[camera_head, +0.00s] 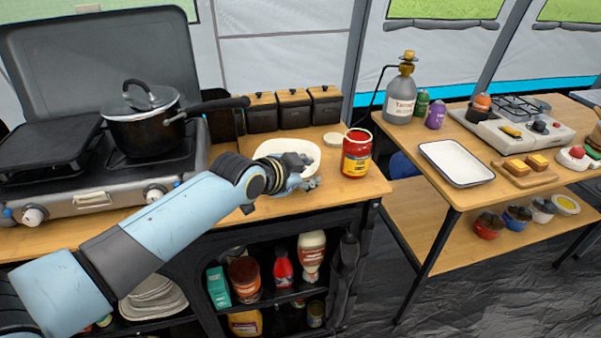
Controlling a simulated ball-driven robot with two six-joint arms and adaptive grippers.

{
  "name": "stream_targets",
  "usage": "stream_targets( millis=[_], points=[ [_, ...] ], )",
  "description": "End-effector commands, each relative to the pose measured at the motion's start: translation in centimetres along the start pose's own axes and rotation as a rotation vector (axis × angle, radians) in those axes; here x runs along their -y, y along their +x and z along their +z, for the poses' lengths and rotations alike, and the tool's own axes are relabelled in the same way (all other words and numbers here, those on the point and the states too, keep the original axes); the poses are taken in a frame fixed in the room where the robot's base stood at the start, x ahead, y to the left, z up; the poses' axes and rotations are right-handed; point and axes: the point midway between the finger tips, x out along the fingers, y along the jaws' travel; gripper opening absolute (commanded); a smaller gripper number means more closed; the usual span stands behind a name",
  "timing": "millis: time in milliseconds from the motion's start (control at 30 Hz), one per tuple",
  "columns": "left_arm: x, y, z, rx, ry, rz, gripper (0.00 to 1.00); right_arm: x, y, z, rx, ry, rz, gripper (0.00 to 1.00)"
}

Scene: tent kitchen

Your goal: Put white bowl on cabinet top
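The white bowl (274,147) is at the right part of the wooden cabinet top (350,187), just left of a red jar. My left gripper (309,172) is at the bowl's near right side and overlaps its near rim in the view. The gripper and wrist hide the bowl's near side and base, so I cannot tell whether the bowl rests on the top or is held just above it. The fingers are small here, and I cannot tell whether they are open or closed on the rim. My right gripper is not in view.
The red jar (357,153) stands close right of the bowl. Wooden-lidded canisters (293,110) stand behind it. A stove (110,178) with a black pot (143,125) is at left. A second table (446,195) with a tray (457,164) is at right.

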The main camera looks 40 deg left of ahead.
Motion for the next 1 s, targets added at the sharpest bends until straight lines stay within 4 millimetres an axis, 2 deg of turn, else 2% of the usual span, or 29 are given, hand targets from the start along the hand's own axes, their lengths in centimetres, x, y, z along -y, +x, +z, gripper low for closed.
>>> stream_targets(
  millis=[167,500,633,800,867,900,967,1000],
  points=[
    [0.0,-2.6,0.1,0.000,0.002,0.001,0.29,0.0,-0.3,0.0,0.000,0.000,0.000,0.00],
    [0.0,-9.8,0.1,0.001,0.003,0.001,0.29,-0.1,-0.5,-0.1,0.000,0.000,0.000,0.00],
    [0.0,-11.2,0.0,0.000,0.002,0.000,0.29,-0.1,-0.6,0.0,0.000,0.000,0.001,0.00],
    [-0.1,-11.7,0.2,0.004,-0.002,0.001,0.29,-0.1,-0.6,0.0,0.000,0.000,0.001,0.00],
    [-0.4,-11.2,1.4,0.025,-0.013,0.004,0.29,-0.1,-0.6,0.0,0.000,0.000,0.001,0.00],
    [-0.8,-10.7,2.9,0.050,-0.026,0.008,0.29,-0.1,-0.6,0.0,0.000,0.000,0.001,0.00],
    [-1.8,-9.7,6.2,0.106,-0.056,0.015,0.29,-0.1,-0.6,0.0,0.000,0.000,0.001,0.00],
    [-2.7,-9.0,9.2,0.154,-0.081,0.022,0.29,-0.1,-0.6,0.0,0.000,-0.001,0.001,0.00]
  ],
)
